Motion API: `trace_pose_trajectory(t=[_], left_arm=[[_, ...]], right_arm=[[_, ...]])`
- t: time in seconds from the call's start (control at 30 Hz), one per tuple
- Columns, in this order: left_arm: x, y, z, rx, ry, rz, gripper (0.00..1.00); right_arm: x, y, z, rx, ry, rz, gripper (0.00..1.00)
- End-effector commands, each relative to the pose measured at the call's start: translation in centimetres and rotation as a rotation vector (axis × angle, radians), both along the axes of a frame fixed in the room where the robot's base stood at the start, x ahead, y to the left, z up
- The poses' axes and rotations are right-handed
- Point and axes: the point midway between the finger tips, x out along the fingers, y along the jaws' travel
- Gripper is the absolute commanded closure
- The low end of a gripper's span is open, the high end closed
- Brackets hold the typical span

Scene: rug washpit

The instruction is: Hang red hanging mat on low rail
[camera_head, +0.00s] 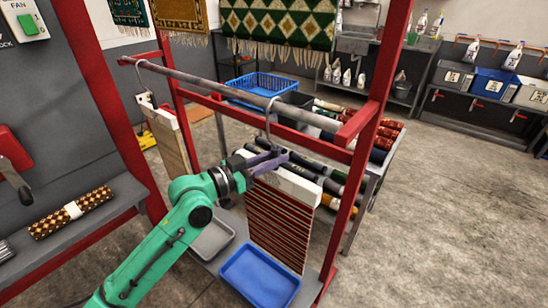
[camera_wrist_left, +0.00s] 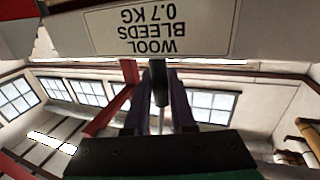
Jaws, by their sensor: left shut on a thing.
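The red hanging mat (camera_head: 278,226) is striped and hangs upright from a white header bar with a metal hook on top. My left gripper (camera_head: 268,160) is shut on the hook's stem just above the header. The hook's curved top is at the low rail (camera_head: 215,86), a grey pipe, and looks to be over it; I cannot tell whether the rail bears its weight. In the left wrist view, the white header (camera_wrist_left: 160,30) shows an upside-down label, "WOOL BLEEDS 0.7 KG", and a dark stem stands between the fingers (camera_wrist_left: 160,95). My right gripper is out of view.
A beige mat (camera_head: 168,140) hangs at the rail's left end. Red frame posts (camera_head: 372,125) stand close by on the right. A blue tray (camera_head: 260,277) and a grey tray (camera_head: 212,240) lie below. A rack of rolled rugs (camera_head: 385,135) stands behind. Floor at right is clear.

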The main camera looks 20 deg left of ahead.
Motion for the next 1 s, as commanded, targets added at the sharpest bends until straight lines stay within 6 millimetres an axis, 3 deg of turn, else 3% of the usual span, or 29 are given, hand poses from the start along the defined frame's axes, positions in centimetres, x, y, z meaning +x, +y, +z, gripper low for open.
trace_pose_trajectory(t=[0.17,0.2,0.27,0.67,1.0], left_arm=[[0.0,0.0,0.2,-0.001,-0.003,0.001,1.0],[0.0,0.0,0.2,-0.001,-0.003,0.001,0.62],[0.0,0.0,0.2,0.0,-0.002,0.0,0.42],[-0.5,0.5,-0.3,0.002,0.004,0.002,0.42],[-5.6,4.6,-0.8,0.0,0.002,0.002,0.42]], right_arm=[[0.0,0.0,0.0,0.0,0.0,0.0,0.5],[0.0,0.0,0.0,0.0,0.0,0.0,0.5],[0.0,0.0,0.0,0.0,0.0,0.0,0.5],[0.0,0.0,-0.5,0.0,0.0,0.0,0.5],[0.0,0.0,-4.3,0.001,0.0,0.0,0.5]])
